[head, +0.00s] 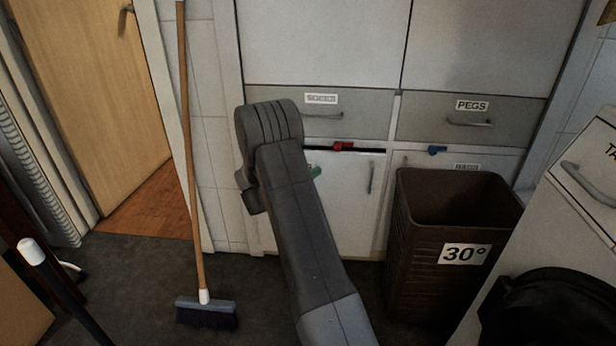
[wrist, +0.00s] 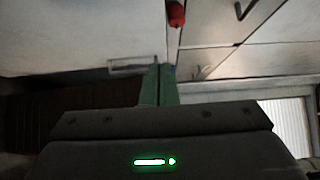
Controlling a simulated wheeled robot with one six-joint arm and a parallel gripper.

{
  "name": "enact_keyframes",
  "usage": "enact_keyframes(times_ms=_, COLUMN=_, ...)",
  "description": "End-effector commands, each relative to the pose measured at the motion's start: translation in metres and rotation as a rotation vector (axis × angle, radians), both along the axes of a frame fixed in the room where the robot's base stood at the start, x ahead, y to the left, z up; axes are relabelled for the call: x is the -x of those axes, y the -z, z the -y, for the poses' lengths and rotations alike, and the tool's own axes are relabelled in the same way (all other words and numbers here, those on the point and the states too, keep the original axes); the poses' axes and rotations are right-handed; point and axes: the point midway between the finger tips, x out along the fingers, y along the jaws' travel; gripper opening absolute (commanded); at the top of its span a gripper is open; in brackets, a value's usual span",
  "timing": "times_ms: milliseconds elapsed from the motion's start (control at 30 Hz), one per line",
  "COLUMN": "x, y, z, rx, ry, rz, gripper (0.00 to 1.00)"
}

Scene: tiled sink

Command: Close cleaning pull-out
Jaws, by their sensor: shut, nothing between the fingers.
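A white lower front (head: 345,215) with an upright handle (head: 371,177) stands under the drawers, partly behind my arm. It may be the cleaning pull-out, but its label is mostly hidden and I cannot read it. A dark line runs along its top edge; I cannot tell how far it stands out. My gripper (head: 316,171) shows only as a bit of green beside my arm, in front of this front's upper part. In the wrist view its green fingers (wrist: 158,85) are together and empty, close to a white panel with a blurred label (wrist: 133,63). Contact is unclear.
A red clip (head: 343,146) and a blue clip (head: 437,150) sit below the drawers, one labelled PEGS (head: 471,105). A brown bin (head: 455,225) marked 30° stands right of the front. A broom (head: 196,200) leans at left. Dark floor is clear between broom and arm.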

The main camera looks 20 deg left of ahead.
Motion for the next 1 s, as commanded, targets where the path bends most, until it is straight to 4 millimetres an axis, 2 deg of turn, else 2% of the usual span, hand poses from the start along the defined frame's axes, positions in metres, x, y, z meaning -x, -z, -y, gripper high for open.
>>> enact_keyframes(times_ms=233, x=-0.047, y=0.003, z=0.029, rx=0.0, ry=0.003, rz=0.001, gripper=0.0)
enact_keyframes(times_ms=400, x=-0.07, y=0.003, z=0.021, rx=-0.001, ry=0.0, rz=0.001, gripper=0.0)
enact_keyframes(times_ms=600, x=-0.083, y=0.001, z=0.018, rx=0.0, ry=0.0, rz=0.0, gripper=0.0)
enact_keyframes(times_ms=1000, x=-0.085, y=0.0, z=0.017, rx=0.0, ry=0.0, rz=0.0, gripper=0.0)
